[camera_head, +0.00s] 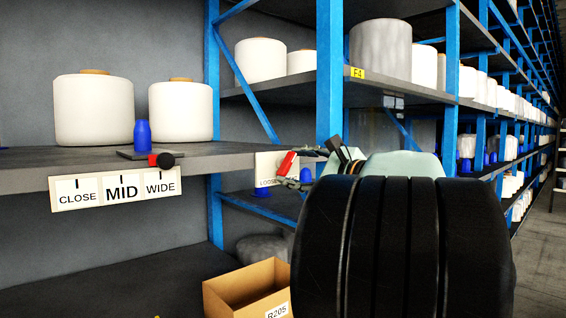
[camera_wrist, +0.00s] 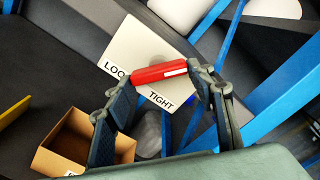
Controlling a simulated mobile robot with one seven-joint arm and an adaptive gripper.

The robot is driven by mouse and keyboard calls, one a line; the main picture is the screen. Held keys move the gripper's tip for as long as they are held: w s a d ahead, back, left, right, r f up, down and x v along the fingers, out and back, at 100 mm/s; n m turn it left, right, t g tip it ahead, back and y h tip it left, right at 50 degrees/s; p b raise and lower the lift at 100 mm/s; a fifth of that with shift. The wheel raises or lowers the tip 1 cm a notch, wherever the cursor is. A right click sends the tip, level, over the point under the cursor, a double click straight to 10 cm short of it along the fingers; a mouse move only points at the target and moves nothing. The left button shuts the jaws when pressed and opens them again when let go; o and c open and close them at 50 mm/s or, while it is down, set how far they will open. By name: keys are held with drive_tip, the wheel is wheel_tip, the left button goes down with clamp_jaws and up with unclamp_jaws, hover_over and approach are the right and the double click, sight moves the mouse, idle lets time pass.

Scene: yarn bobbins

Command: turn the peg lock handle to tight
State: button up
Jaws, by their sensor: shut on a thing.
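The red peg lock handle (camera_wrist: 160,72), with a white stripe near its right end, lies across a white plate (camera_wrist: 150,42) marked LOOSE and TIGHT. The word TIGHT is fully readable below the handle; the end of LOOSE is covered. My gripper (camera_wrist: 158,78) is shut on the handle, with one fingertip at each end of it. In the head view the red handle (camera_head: 287,163) stands tilted in front of the plate (camera_head: 265,160), where only part of LOOSE shows. My gripper (camera_head: 298,167) comes from the right, and my arm hides the plate's right side.
A grey shelf (camera_head: 30,165) at left carries two white bobbins, a blue peg (camera_head: 141,133) and a red slider with a black knob (camera_head: 165,160), over a CLOSE, MID, WIDE label. A blue upright (camera_head: 329,75) stands close behind my gripper. A cardboard box (camera_head: 235,295) sits below.

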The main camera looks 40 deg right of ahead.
drive_tip(key=m+p, duration=0.2)
drive_tip(key=m, duration=0.3)
drive_tip(key=shift+a+p, duration=0.1)
drive_tip(key=shift+p, duration=0.2)
drive_tip(key=shift+f+m+p, duration=0.1)
drive_tip(key=shift+m+p, duration=0.5)
drive_tip(key=shift+m, duration=0.6)
drive_tip(key=shift+a, duration=0.1)
drive_tip(key=o, duration=1.2)
drive_tip(key=shift+c, duration=0.2)
drive_tip(key=s+d, duration=0.1)
drive_tip(key=s, duration=1.1)
drive_tip(key=shift+f, duration=0.1)
